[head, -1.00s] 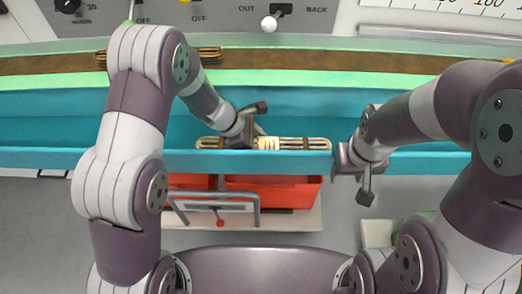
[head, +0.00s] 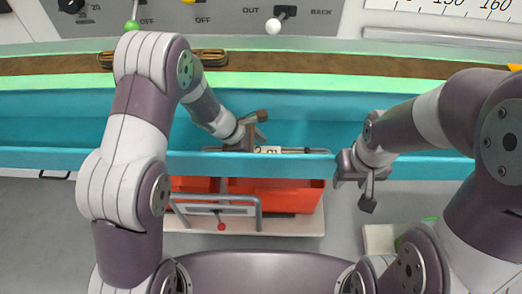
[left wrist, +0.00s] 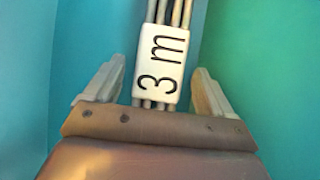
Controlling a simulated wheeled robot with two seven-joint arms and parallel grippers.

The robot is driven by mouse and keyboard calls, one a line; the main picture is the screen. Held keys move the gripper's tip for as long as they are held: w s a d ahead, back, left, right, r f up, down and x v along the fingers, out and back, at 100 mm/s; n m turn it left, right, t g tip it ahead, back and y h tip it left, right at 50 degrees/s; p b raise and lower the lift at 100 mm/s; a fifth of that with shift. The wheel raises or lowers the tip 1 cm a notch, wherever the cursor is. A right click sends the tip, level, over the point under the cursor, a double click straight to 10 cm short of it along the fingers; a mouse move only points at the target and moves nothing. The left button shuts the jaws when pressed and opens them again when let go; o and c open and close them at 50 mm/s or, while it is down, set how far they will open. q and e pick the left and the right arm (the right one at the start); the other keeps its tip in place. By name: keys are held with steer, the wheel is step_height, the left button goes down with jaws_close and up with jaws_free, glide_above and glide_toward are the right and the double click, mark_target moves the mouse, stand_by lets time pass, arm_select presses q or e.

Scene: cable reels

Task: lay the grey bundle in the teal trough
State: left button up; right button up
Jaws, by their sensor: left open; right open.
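The teal trough (head: 420,110) runs across the head view. The grey bundle (left wrist: 183,14) lies low inside it; in the head view mostly its white tag (head: 268,150) shows above the trough's front wall, which hides the rest. In the left wrist view the tag reads "3 m" and several grey strands run away from it. My left gripper (head: 250,140) is inside the trough at the bundle. Its open jaws stand either side of the tag, with a gap on both sides. My right gripper (head: 358,182) is open and empty at the trough's front wall, right of the bundle.
A brown ledge (head: 330,67) behind the trough carries another bundle (head: 212,56). A panel with levers and knobs (head: 225,18) stands behind that. A red bin (head: 290,198) sits in front of the trough, with a grey handle frame (head: 215,210) before it. The trough's right part is clear.

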arm_select(q)
steer(key=p+v, duration=0.3)
steer(key=v, duration=0.8)
